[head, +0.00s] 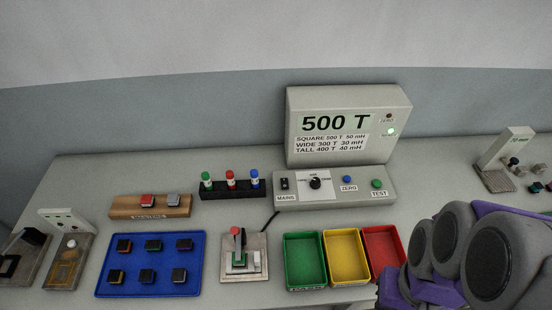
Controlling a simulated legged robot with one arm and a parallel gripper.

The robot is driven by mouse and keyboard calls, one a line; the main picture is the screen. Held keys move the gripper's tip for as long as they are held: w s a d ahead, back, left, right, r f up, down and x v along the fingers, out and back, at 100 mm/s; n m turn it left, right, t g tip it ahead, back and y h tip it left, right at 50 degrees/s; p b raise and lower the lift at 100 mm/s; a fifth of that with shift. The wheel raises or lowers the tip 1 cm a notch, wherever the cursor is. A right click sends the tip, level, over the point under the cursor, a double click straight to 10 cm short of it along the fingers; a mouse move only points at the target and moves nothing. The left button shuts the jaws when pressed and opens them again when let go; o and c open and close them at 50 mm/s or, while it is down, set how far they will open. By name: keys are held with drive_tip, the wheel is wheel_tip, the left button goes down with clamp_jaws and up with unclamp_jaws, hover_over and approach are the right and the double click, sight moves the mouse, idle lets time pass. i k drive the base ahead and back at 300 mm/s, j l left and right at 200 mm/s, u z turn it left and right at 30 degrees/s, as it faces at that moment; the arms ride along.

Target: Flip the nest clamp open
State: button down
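The nest clamp (253,242) looks like the grey metal fixture at the front middle of the bench, between the blue tray and the green bin. It has a red-tipped lever (236,231) and a small dark and green part in its middle. The picture is too small to tell whether the clamp is pressed onto that part. My gripper is not in view. Only purple and grey links of my arm show at the lower right, well right of the clamp.
A blue tray (197,247) with several dark square parts lies left of the clamp. Green (305,285), yellow (343,283) and red (383,276) bins stand to its right. A tester box (335,189) with a "500 T" display (348,95) stands behind, its dark cable running near the clamp.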

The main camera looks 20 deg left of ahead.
sight(235, 230)
drive_tip(key=k+j+u, duration=0.1)
drive_tip(key=u, duration=0.3)
drive_tip(key=k+j+u, duration=0.15)
drive_tip(key=u, duration=0.25)
drive_tip(key=j+u, duration=0.15)
drive_tip(key=u, duration=0.25)
drive_tip(key=k, duration=0.05)
